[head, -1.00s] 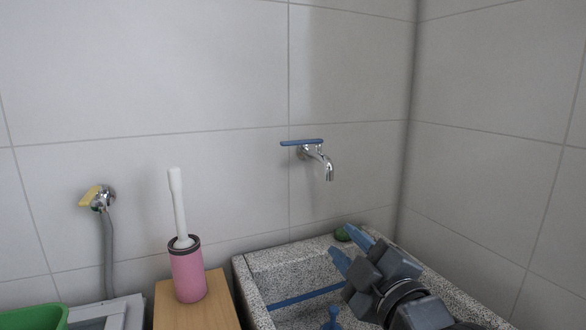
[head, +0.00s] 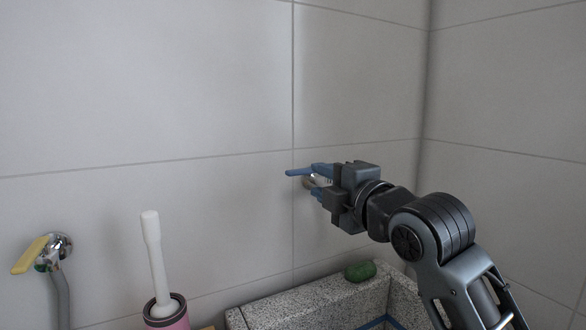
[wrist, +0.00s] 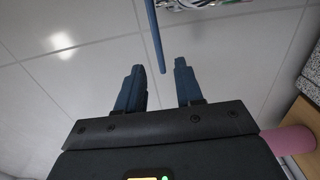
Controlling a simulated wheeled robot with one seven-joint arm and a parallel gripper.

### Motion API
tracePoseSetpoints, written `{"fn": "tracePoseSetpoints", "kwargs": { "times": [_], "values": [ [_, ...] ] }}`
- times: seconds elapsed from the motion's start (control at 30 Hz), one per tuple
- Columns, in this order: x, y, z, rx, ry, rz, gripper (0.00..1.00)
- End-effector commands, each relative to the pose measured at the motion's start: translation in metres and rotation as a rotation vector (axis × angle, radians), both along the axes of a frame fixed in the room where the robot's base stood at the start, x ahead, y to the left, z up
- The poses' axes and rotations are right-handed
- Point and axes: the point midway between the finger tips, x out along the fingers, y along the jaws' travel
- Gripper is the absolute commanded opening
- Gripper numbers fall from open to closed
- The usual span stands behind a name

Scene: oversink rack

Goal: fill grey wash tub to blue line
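The grey speckled wash tub (head: 300,305) shows only its back rim and corner at the bottom of the head view. A short piece of the blue line (head: 375,323) shows inside it; the water level is out of view. The wall tap's blue lever (head: 297,172) sits over its chrome body (head: 309,182), mostly hidden behind my gripper (head: 318,181). The tap's spout is hidden. In the wrist view, my gripper (wrist: 159,68) is open, and the end of the blue lever (wrist: 155,35) lies between the fingertips, with gaps on both sides.
A green lump (head: 360,271) rests on the tub's back rim. At left are a second tap with a yellow lever (head: 32,255) and grey hose (head: 61,300), and a white-handled brush (head: 155,260) in a pink holder (head: 168,322). Tiled walls meet behind the tub.

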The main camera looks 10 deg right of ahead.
Motion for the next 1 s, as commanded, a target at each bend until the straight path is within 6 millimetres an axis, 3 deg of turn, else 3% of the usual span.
{"fn": "tracePoseSetpoints", "kwargs": {
  "times": [0.53,0.93,1.0],
  "values": [
    [0.065,0.022,0.001,-0.001,0.001,0.001,0.36],
    [0.073,0.024,0.0,0.0,0.0,0.001,0.36],
    [0.073,0.024,0.0,0.0,0.0,0.001,0.29]
  ]
}}
